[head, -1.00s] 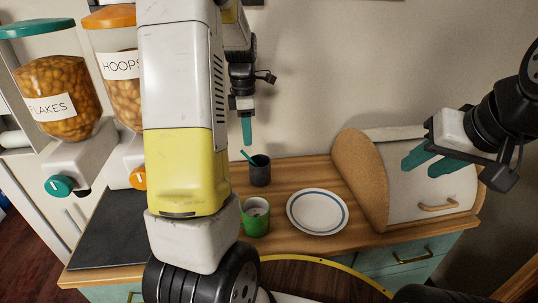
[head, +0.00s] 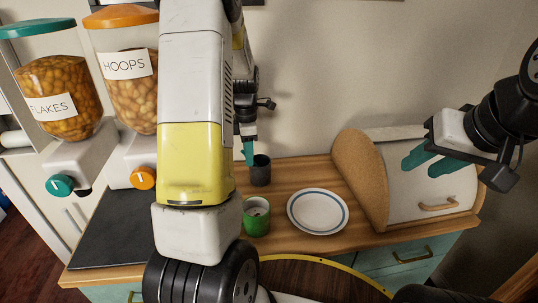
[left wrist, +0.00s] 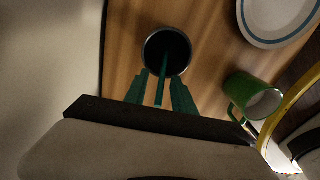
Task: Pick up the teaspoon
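The teaspoon's teal handle (left wrist: 160,91) sticks up out of a dark round cup (left wrist: 168,46) in the left wrist view. The cup (head: 260,172) stands on the wooden counter in the head view, where my gripper hides the handle. My left gripper (head: 249,158) is just above the cup's left rim. In the left wrist view its two teal fingers (left wrist: 161,95) are apart, with the handle between them and a gap on each side. The spoon's bowl is hidden in the cup. My right gripper (head: 430,163) is open and empty in front of the bread box.
A green mug (head: 256,218) stands in front of the cup. A white plate with a blue ring (head: 318,212) lies to its right. A bread box (head: 425,190) is further right. Two cereal dispensers (head: 60,97) stand at the left, beside a dark slab (head: 112,225).

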